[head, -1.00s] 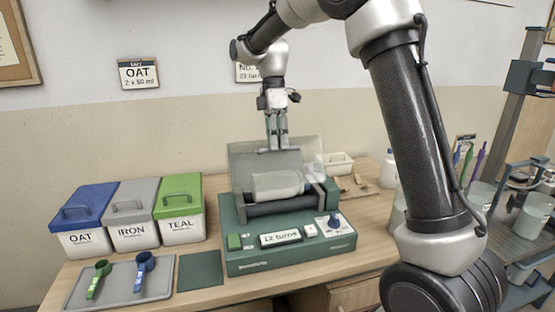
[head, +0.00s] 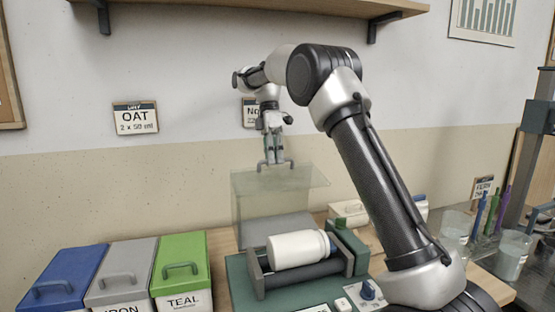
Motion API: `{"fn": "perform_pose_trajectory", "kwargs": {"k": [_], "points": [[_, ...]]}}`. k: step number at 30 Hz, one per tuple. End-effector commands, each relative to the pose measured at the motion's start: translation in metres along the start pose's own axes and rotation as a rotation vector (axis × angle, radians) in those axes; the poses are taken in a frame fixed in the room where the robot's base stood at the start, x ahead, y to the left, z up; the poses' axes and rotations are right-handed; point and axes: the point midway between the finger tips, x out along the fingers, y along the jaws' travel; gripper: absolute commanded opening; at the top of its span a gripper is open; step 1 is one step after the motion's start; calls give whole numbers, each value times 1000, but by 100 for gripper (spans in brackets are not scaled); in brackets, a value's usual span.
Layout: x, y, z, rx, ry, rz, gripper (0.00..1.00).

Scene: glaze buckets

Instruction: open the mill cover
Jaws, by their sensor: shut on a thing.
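The mill (head: 240,279) is a green machine on the bench, its lower front cut off by the frame edge. Its clear cover (head: 268,205) stands raised behind the rollers (head: 305,278), its upper panel tipped close to level. A white jar (head: 297,250) lies on its side on the rollers, with nothing over it. My gripper (head: 275,164) points down at the top of the cover and is shut on the cover's handle. The handle is small here and partly hidden by the fingers.
Blue (head: 66,278), grey (head: 122,268) and green (head: 181,267) lidded bins stand left of the mill. A wall shelf (head: 250,10) hangs above my arm.

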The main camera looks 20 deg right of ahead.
Motion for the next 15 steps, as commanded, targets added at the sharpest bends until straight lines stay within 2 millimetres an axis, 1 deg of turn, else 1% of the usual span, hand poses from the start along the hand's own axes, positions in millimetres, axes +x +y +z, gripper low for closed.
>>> {"fn": "perform_pose_trajectory", "kwargs": {"k": [1, 6, 15], "points": [[3, 8, 0, 1, 0, -25, 0], [2, 22, 0, 0, 1, -77, 0], [2, 33, 0, 0, 0, -120, 0]]}}
